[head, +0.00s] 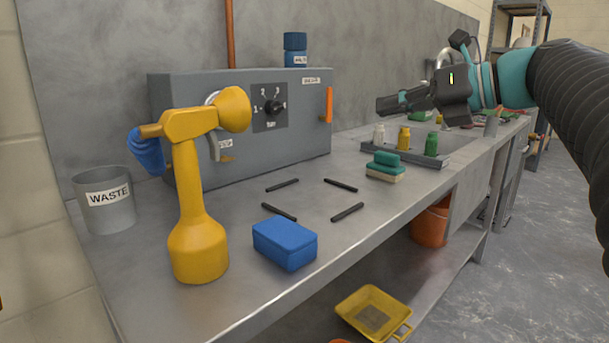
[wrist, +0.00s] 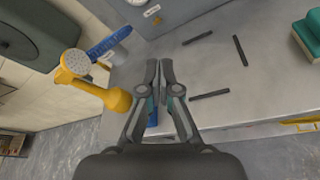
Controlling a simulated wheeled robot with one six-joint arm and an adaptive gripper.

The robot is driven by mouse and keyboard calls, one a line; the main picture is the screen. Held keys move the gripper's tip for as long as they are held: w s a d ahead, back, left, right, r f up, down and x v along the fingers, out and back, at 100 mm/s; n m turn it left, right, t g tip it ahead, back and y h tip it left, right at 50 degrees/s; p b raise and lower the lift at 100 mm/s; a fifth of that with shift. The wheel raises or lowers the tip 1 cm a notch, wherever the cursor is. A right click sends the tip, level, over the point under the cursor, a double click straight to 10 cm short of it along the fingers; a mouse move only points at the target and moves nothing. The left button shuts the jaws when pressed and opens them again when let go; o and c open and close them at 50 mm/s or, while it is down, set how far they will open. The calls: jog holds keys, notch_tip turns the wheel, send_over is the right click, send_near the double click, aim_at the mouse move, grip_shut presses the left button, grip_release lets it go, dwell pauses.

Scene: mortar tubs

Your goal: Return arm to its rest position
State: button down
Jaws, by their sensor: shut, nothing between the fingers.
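My gripper (head: 392,104) is shut and empty, held in the air above the right part of the metal bench. Its closed fingers point left in the head view. In the wrist view the two fingers (wrist: 159,70) meet at their tips, with the bench below them. My arm reaches in from the right edge of the head view.
Black strips mark a bare patch (head: 315,199).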

jog(key=s+d+f+n+g+h, duration=0.1)
jog(key=d+f+n+h, duration=0.2)
jog(key=f+n, duration=0.5)
jog(key=d+f+n+h, duration=0.35)
jog(key=f+n, duration=0.35)
jog(key=f, duration=0.4)
jog(key=s+a+f+n+h, duration=0.2)
jog(key=s+f+n, duration=0.6)
jog(key=s, duration=0.2)
jog(key=s+a+f+n+g+h, duration=0.1)
jog(key=s+a+f+n+h, duration=0.2)
jog(key=s+f+n, duration=0.5)
jog(key=shift+s+f+n+g+h, duration=0.3)
jog(key=shift+s+f+h, duration=0.1)
jog(key=shift+s, duration=0.9)
